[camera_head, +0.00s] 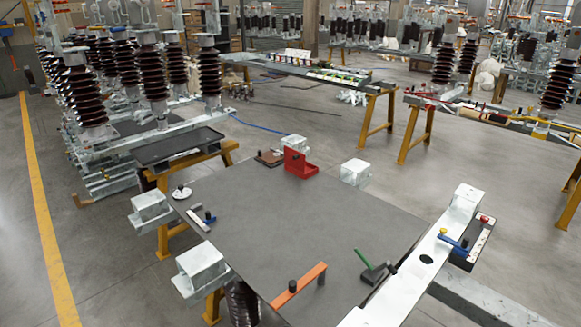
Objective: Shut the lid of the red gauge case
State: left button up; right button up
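The red gauge case (300,168) stands near the far edge of the grey table. It looks open: one red panel stands upright on its left side, and a low red part lies flat to the right. A small dark knob shows at the upright panel. The inside of the case is too small to make out. Neither of my grippers shows in the head view.
The grey table top (290,220) is mostly clear in the middle. A brown block (269,158) lies left of the case. An orange bar (299,285), a green-handled tool (372,268) and a blue-handled piece (209,217) lie nearer. Metal brackets flank the table.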

aim_at(295, 159)
jog(key=i+j, duration=0.7)
jog(key=j, duration=0.2)
